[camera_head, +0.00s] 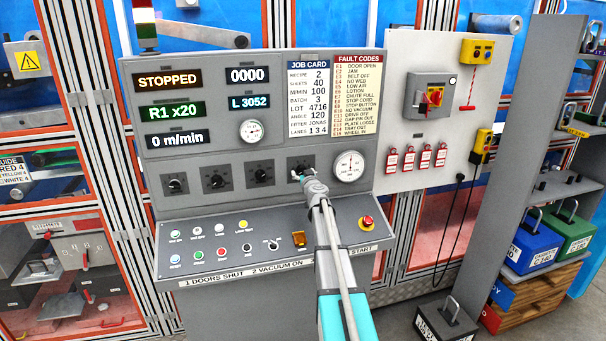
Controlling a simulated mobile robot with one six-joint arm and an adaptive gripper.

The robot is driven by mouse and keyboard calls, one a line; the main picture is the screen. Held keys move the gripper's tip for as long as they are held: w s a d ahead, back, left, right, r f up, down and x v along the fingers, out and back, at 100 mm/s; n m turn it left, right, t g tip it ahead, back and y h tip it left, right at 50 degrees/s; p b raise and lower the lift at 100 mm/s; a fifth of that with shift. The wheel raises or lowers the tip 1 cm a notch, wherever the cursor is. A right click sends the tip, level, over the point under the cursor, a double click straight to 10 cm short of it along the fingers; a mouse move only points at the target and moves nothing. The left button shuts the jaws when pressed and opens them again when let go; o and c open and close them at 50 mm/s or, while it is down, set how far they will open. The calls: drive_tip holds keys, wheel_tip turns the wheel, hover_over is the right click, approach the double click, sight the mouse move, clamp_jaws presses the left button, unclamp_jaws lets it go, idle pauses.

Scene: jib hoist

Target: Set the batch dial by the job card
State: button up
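The job card (309,97) is on the upper panel and reads recipe 2, sheets 40, m/min 100, batch 3. Below the displays is a row of black dials: a first (175,185), a second (216,181), a third (260,175) and a fourth (301,163) at the right. Their labels are too small to read. My gripper (298,175) is at the fourth dial and covers part of it. I cannot tell whether its fingers touch or grip the knob. The green display (171,111) reads R1 x20.
Other displays read STOPPED (169,81), 0 m/min and 0000. A round gauge (348,167) sits right of my gripper. Below, the sloped desk (200,270) carries several buttons and a red stop button (366,222). A shelf rack (520,150) stands at the right.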

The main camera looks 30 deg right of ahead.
drive_tip(key=c, duration=1)
drive_tip(key=shift+m, duration=0.4)
drive_tip(key=m, duration=1.8)
